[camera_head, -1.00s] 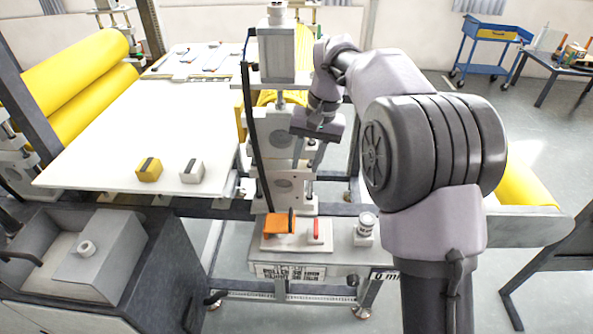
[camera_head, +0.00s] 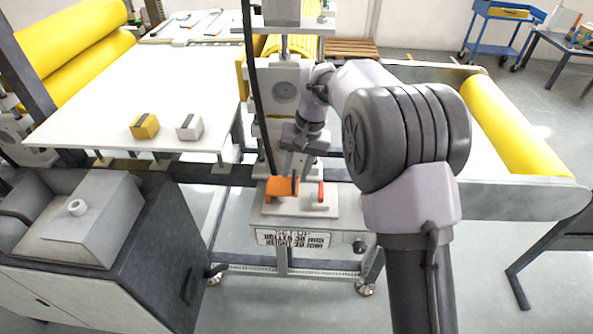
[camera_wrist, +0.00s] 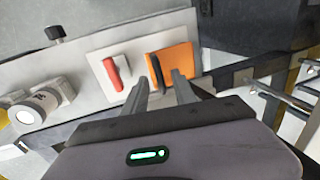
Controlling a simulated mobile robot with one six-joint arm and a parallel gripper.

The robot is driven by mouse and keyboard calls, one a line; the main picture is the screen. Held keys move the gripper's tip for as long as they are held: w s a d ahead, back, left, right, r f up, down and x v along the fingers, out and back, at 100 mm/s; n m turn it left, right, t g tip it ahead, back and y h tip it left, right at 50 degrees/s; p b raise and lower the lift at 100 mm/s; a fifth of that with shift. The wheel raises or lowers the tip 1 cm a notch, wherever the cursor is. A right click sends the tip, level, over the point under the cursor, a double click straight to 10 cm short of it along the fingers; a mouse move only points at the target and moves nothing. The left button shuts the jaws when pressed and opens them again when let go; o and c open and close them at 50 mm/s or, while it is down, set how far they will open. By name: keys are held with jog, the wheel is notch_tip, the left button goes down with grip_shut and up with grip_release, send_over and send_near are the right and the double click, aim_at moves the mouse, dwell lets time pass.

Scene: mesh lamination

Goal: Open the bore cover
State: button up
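The orange cover (camera_head: 280,190) lies on a white plate (camera_head: 270,210) on the front of the machine, with an upright dark tab at its right edge. In the wrist view the orange cover (camera_wrist: 178,62) carries this black tab (camera_wrist: 155,68). My gripper (camera_wrist: 160,78) is open, its two fingers apart, with their tips close to the black tab and roughly on either side of it. I cannot tell whether they touch it. In the head view my gripper (camera_head: 294,172) points down just over the tab and partly hides it.
A red handle (camera_wrist: 116,72) stands close beside the cover on the same plate. A round white knob (camera_wrist: 28,112) is farther left in the wrist view. The machine's vertical column (camera_head: 287,92) rises behind my gripper. Yellow and white blocks (camera_head: 144,126) sit on the white table.

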grip_shut()
dwell(1.3)
